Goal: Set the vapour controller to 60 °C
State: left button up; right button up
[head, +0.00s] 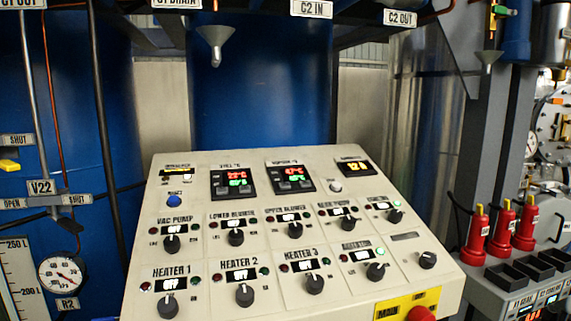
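The vapour controller (291,177) is the right one of two black square controllers on the upper part of the sloped cream control panel (195,205). Its label above is small and blurred, but seems to read vapour. It shows a red line of digits over a green line, with small grey buttons below; the digits are too blurred to read surely. The similar left controller (233,182) also shows red over green digits. Neither of my grippers is in view, and nothing covers the controllers.
Below the controllers are rows of black knobs, such as the Heater 1 knob (168,307). A blue button (174,201) is at upper left, a red button (421,314) at the bottom right. Red bottles (477,228) stand at right. A funnel (214,42) hangs above.

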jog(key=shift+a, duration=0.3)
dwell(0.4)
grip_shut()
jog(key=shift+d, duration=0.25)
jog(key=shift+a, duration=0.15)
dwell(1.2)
